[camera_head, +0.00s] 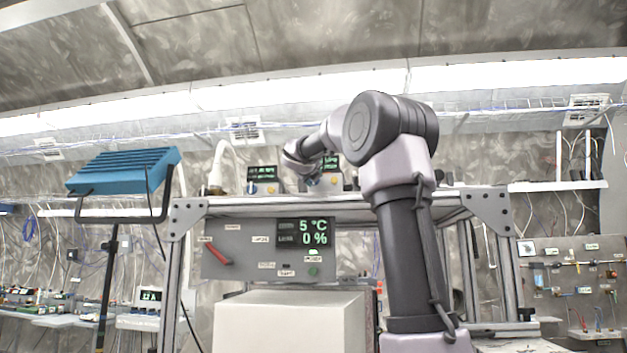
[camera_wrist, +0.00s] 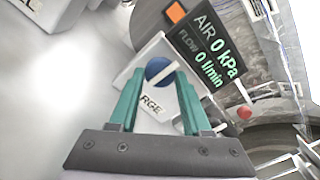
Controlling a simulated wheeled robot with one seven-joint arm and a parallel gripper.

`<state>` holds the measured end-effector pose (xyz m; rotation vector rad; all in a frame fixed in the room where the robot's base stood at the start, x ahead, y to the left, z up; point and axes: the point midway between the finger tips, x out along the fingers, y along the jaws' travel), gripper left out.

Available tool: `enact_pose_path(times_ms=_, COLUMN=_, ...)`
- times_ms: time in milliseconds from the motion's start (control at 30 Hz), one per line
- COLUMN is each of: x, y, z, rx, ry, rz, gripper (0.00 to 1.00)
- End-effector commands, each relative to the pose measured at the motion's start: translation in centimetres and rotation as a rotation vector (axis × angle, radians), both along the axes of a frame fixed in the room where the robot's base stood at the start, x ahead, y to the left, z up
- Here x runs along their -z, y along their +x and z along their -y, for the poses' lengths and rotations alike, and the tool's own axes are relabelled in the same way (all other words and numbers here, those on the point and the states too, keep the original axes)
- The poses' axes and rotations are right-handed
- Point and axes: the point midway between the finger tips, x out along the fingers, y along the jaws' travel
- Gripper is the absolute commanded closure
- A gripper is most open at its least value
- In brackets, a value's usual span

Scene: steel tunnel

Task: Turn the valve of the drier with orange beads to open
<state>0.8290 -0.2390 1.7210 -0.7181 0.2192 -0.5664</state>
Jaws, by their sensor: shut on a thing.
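My gripper (camera_wrist: 161,78) has green fingers on either side of a round blue valve knob (camera_wrist: 158,68) with a white bar across it, and is shut on it. The knob sits on a pale panel of the drier, above a label ending "RGE". A dark display (camera_wrist: 207,50) beside it reads AIR 0 kPa and FLOW 0 l/min. A small orange square (camera_wrist: 176,12) shows next to the display; I cannot tell whether it is beads. In the head view my gripper (camera_head: 316,178) is at the right one of two small units on the shelf, partly hidden by my arm.
The left unit (camera_head: 262,178) with orange and blue marks stands close by on the shelf. A red ball on a white rod (camera_wrist: 245,112) is near the display. Below the shelf are a grey panel (camera_head: 250,240) with a red lever and a white box (camera_head: 290,320).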

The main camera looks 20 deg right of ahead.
Motion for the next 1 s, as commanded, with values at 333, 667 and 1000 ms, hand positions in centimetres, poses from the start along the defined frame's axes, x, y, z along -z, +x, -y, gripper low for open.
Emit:
enact_pose_path(times_ms=333, x=0.26, y=0.06, z=0.04, rx=0.001, ry=-0.047, rz=-0.038, gripper=1.00)
enact_pose_path(times_ms=667, x=0.28, y=0.07, z=0.02, rx=0.001, ry=-0.048, rz=-0.039, gripper=1.00)
enact_pose_path(times_ms=1000, x=0.11, y=0.02, z=0.02, rx=0.001, ry=-0.049, rz=-0.036, gripper=0.22)
